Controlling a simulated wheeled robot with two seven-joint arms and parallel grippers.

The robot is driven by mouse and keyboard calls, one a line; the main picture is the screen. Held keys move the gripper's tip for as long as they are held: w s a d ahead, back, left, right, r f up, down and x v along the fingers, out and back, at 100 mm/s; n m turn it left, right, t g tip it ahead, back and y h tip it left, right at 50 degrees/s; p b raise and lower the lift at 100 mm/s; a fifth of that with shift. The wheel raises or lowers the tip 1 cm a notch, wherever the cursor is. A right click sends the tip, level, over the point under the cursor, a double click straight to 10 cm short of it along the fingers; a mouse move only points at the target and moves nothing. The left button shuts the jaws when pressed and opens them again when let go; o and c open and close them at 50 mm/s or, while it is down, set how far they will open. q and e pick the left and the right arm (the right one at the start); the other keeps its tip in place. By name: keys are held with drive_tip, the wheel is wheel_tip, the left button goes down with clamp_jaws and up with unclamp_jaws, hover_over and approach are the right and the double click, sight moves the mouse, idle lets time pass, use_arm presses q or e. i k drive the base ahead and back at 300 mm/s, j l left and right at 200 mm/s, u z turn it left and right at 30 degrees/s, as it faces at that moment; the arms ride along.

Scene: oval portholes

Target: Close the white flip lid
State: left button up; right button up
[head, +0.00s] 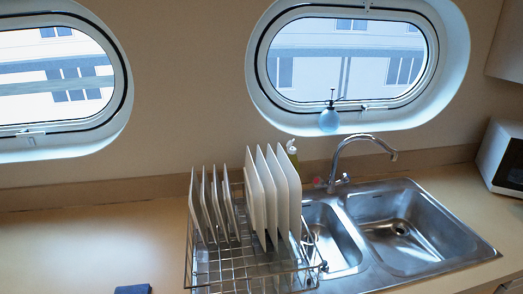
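I cannot make out a white flip lid for certain in the head view. A green bottle (292,154) with a pale top stands behind the dish rack, partly hidden by the plates. Whether its top is a flip lid is too small to tell. A pale blue spray bottle (329,121) with a dark nozzle stands on the sill of the right porthole. Neither of my grippers is in view.
A wire dish rack (215,268) holds several upright white plates (270,195). A steel double sink (430,255) with a curved tap (352,141) is to its right. A white appliance (487,157) stands far right. A dark blue item (133,289) shows at the bottom edge. The left counter is mostly clear.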

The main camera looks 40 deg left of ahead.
sight(290, 143)
drive_tip(key=i+l+u, duration=0.15)
drive_tip(key=u, duration=0.35)
drive_tip(key=i+l+u, duration=0.1)
drive_tip(key=u, duration=0.4)
drive_tip(key=l+u, duration=0.3)
drive_tip(key=u, duration=0.2)
drive_tip(key=l+u, duration=0.3)
drive_tip(key=u, duration=0.2)
